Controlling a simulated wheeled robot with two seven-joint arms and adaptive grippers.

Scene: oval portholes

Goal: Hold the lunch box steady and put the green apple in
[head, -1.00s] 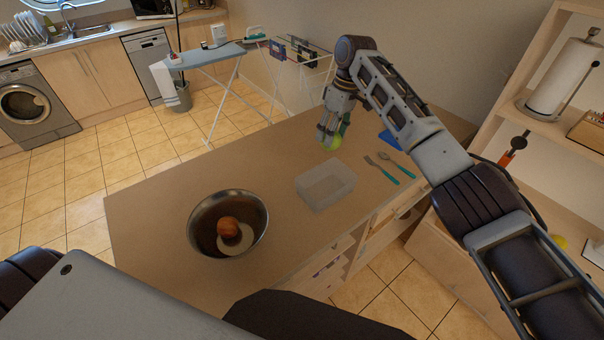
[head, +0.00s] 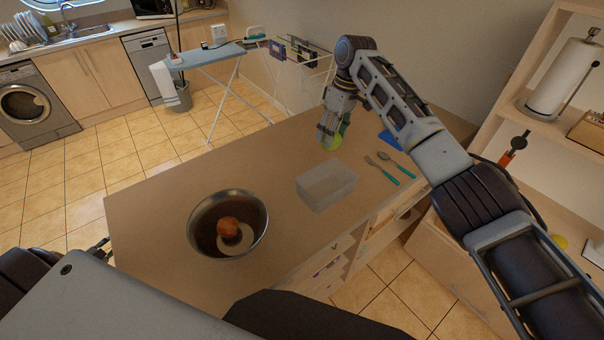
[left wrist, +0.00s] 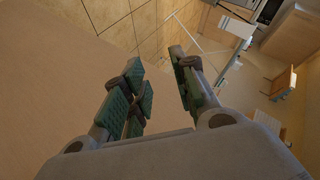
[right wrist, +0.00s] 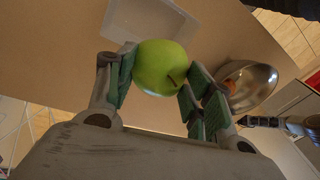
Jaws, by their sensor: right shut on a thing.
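The green apple (right wrist: 161,67) is between the green pads of my right gripper (right wrist: 155,85), which is shut on it. In the head view the apple (head: 331,142) shows under the right gripper (head: 330,130), behind the lunch box. The lunch box (head: 326,186), a clear open container, stands on the counter; it also shows in the right wrist view (right wrist: 150,20). My left gripper (left wrist: 160,75) is open and empty, with counter to the left and floor beyond. In the head view only a little of the left gripper shows at the left edge, near the counter's side.
A metal bowl (head: 228,224) with an orange-brown item and a pale item stands left of the lunch box. A fork (head: 382,170) and spoon (head: 393,166) lie to its right, with a blue item (head: 390,140) behind. The counter (head: 150,195) is clear at the left.

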